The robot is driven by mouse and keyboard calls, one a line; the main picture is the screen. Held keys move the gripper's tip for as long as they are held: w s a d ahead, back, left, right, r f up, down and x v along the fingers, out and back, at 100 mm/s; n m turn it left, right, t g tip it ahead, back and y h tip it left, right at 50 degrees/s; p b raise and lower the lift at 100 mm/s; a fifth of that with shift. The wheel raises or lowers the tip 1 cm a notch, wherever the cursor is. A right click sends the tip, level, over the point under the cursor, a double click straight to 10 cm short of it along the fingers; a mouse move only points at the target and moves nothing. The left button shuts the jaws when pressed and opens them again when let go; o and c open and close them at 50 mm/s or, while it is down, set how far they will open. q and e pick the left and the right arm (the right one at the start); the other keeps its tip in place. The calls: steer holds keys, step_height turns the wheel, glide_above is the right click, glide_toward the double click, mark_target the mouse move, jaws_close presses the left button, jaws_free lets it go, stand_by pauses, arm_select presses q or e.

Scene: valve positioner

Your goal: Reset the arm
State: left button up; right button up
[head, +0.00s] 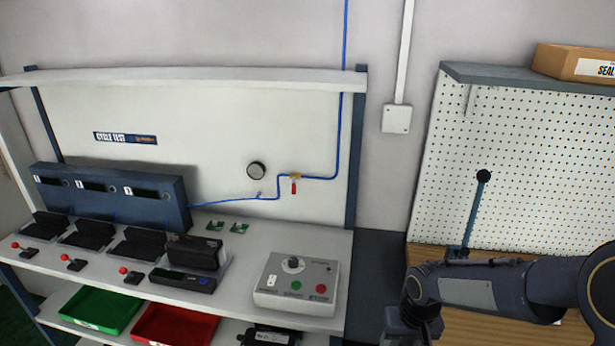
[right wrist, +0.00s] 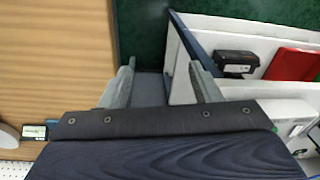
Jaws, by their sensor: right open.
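My right arm (head: 480,285) reaches in from the right of the head view, over the wooden bench, with its wrist bent down near the bottom edge. In the right wrist view my right gripper (right wrist: 163,85) has its two grey fingers spread apart. Nothing is held between them; a grey-blue surface and green floor show beyond. My left arm and left gripper are in neither view.
A control box (head: 295,285) with a knob and green and red buttons sits on the white workbench (head: 335,250), left of my right wrist. A wooden bench (head: 480,325) and pegboard (head: 530,160) stand right. Green (head: 100,310) and red (head: 175,325) trays sit below.

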steer(key=s+r+t+y, duration=0.1)
steer(key=s+r+t, duration=0.1)
steer(key=s+r, duration=0.4)
steer(key=s+r+m+t+y, duration=0.1)
steer(key=s+r, duration=0.5)
steer(key=s, duration=0.7)
steer(key=shift+a+r+t+y, duration=0.4)
steer(key=shift+a+t+y, duration=0.1)
steer(key=shift+t, duration=0.4)
